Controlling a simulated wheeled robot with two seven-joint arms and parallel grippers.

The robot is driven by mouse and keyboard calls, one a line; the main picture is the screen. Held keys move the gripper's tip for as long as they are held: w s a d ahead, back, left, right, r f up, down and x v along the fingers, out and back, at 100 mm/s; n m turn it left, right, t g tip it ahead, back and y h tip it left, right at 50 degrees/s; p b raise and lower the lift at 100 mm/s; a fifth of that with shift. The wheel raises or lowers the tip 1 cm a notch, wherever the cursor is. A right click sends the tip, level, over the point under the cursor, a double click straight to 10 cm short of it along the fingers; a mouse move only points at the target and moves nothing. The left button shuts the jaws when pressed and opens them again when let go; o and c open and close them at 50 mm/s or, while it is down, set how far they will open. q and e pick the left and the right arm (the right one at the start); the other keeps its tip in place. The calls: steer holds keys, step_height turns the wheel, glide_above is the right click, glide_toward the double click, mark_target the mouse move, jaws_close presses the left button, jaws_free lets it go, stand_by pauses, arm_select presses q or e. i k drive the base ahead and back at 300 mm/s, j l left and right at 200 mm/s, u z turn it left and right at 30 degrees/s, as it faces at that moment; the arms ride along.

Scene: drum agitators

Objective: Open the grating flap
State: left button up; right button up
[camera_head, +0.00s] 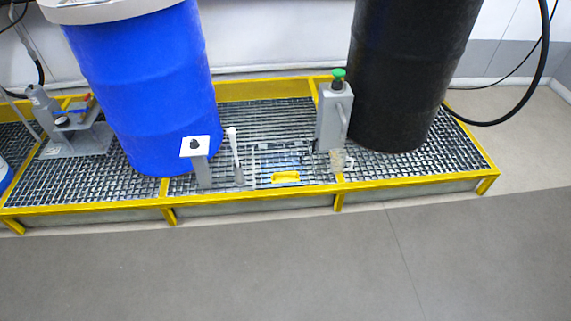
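The grating flap (267,165) is a framed piece set in the grated platform between the two drums. It appears to lie flat, level with the grating around it. A yellow handle (286,177) sits at its front edge, with a blue area showing behind it. Neither of my grippers is in view.
A blue drum (145,90) stands left of the flap and a black drum (405,75) right of it. A grey box with a green knob (334,115), a white-topped post (199,160) and a white-tipped lever (235,150) stand close by. The floor (285,260) in front is clear.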

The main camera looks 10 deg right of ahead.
mark_target(290, 177)
steer(key=i+j+z, duration=0.15)
steer(key=i, duration=0.35)
steer(key=i+j+z, duration=0.15)
steer(key=i, duration=0.35)
steer(key=i+j+z, duration=0.15)
steer(key=i, duration=0.3)
steer(key=i+j+z, duration=0.15)
steer(key=i+j, duration=0.2)
steer(key=i, duration=0.15)
